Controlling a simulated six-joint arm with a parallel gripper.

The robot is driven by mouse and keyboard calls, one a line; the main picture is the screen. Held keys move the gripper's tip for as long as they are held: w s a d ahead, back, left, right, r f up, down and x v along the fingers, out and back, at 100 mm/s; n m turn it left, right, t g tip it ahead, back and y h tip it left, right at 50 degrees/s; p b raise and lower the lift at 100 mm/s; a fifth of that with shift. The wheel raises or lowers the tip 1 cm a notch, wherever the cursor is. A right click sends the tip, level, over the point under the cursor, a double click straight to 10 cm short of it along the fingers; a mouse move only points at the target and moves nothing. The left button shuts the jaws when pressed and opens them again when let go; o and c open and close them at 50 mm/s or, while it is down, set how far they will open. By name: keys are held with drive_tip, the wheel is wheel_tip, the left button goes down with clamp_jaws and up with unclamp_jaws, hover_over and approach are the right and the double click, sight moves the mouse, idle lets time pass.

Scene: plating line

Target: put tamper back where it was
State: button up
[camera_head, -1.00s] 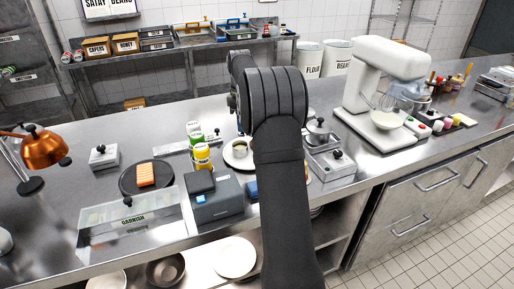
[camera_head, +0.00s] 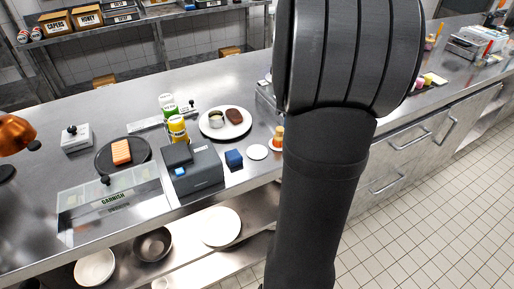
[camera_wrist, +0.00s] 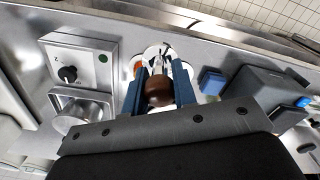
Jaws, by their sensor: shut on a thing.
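In the wrist view, my gripper (camera_wrist: 157,82) has its blue fingers on either side of the tamper (camera_wrist: 158,92). The tamper shows as a dark brown round knob, seen from above, with a pale metal part beyond it. My gripper is shut on it. A white round disc (camera_head: 257,152) lies on the counter near the front edge. In the wrist view, pale round shapes lie beyond the tamper; whether it touches anything there cannot be told. In the head view my arm hides the gripper and tamper.
A small orange-and-white object (camera_head: 278,137) stands right of the disc, a blue block (camera_head: 233,158) left of it. A dark grey box (camera_head: 196,172) stands farther left. A white plate (camera_head: 240,130) holds a metal ring (camera_head: 216,119) and a brown patty (camera_head: 235,116).

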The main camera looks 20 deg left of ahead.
drive_tip(key=a+f, duration=0.2)
drive_tip(key=a, duration=0.1)
drive_tip(key=w+a+f, duration=0.1)
drive_tip(key=a+f, duration=0.1)
drive_tip(key=a, duration=0.2)
drive_tip(key=a+f, duration=0.2)
drive_tip(key=a, duration=0.1)
drive_tip(key=shift+w+a+f, duration=0.25)
drive_tip(key=shift+w+a, duration=0.05)
drive_tip(key=shift+a+f, duration=0.1)
drive_tip(key=shift+f, duration=1.95)
drive_tip(key=shift+f, duration=0.15)
drive_tip(key=o, duration=0.9)
wheel_tip(320, 180, up, 12)
drive_tip(key=shift+r, duration=0.2)
